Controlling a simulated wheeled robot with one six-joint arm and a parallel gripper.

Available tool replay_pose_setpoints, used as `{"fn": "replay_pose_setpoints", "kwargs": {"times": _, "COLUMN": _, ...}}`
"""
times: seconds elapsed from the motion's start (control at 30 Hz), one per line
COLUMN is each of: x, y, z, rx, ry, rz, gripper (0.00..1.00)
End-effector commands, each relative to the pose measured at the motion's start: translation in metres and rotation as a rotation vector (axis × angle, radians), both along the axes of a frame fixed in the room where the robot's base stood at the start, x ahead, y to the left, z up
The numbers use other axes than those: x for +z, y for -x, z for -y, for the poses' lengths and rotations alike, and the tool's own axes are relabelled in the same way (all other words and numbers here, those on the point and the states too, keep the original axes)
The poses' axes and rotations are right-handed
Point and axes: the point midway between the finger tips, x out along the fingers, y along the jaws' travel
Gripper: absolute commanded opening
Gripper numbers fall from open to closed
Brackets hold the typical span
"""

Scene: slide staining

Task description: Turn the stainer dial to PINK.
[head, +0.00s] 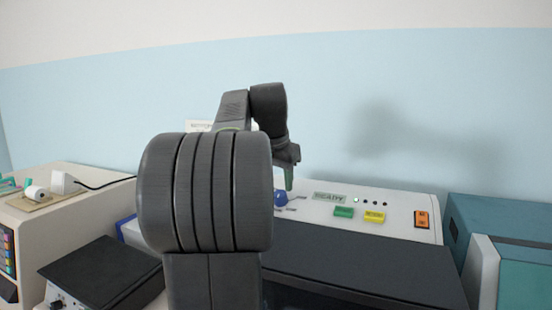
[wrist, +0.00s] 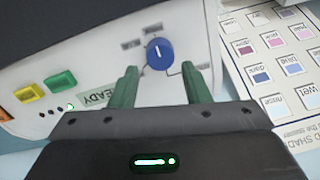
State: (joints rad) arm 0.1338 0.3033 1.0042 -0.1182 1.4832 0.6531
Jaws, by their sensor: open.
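The blue stainer dial (head: 281,198) sits on the white sloping panel of the stainer (head: 398,222), partly hidden by my arm in the head view. In the wrist view the dial (wrist: 159,53) has a short white pointer mark. Small grey labels with thin lines surround it, too small to read. My gripper (wrist: 160,67) is open, its two green fingers pointing toward the dial, one on each side. The fingers look apart from the dial. In the head view my gripper (head: 289,180) hangs at the dial, seen side-on.
The panel has a READY display (head: 328,197), a green button (head: 344,212), a yellow button (head: 374,217) and an orange switch (head: 422,219). A colour shade chart (wrist: 275,55) lies beside the stainer. A teal machine (head: 510,225) stands at right, a black-topped box (head: 100,272) at left.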

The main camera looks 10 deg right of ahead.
Motion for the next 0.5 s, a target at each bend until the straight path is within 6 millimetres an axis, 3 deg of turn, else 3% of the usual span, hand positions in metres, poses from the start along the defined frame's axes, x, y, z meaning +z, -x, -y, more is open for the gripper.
{"fn": "replay_pose_setpoints", "kwargs": {"times": 0.23, "x": 0.053, "y": 0.017, "z": -0.009, "rx": 0.001, "ry": 0.001, "rz": 0.005, "gripper": 0.43}}
{"fn": "replay_pose_setpoints", "kwargs": {"times": 0.5, "x": 0.081, "y": 0.028, "z": -0.014, "rx": 0.0, "ry": 0.001, "rz": 0.002, "gripper": 0.43}}
